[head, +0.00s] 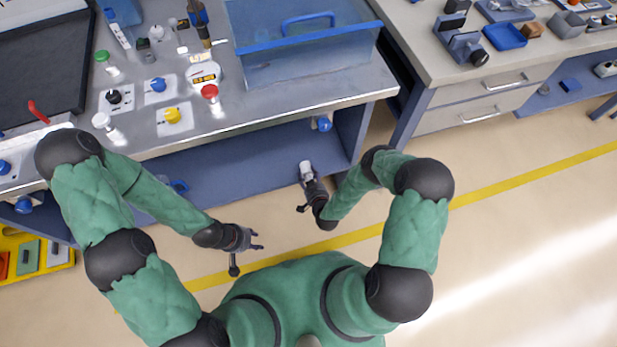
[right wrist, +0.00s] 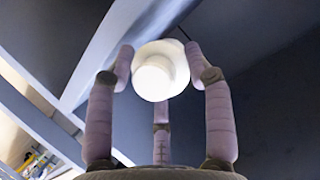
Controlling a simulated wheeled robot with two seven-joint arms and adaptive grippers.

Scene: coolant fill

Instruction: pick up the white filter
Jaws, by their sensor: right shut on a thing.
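The white filter (right wrist: 160,72) shows in the right wrist view as a round white piece with a smaller round end facing the camera. My right gripper (right wrist: 160,80) has its fingers closed around it. In the head view the filter (head: 306,168) is a small white piece at the tip of my right gripper (head: 308,178), in front of the bench's lower shelf. My left gripper (head: 256,240) is empty over the floor, with its fingers apart.
The metal bench top (head: 270,105) lies ahead, with a blue clear tank (head: 300,55) and several knobs and caps. Its blue lower shelf (head: 235,165) is beneath. A drawer unit (head: 470,105) stands at the right. The floor around my arms is clear.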

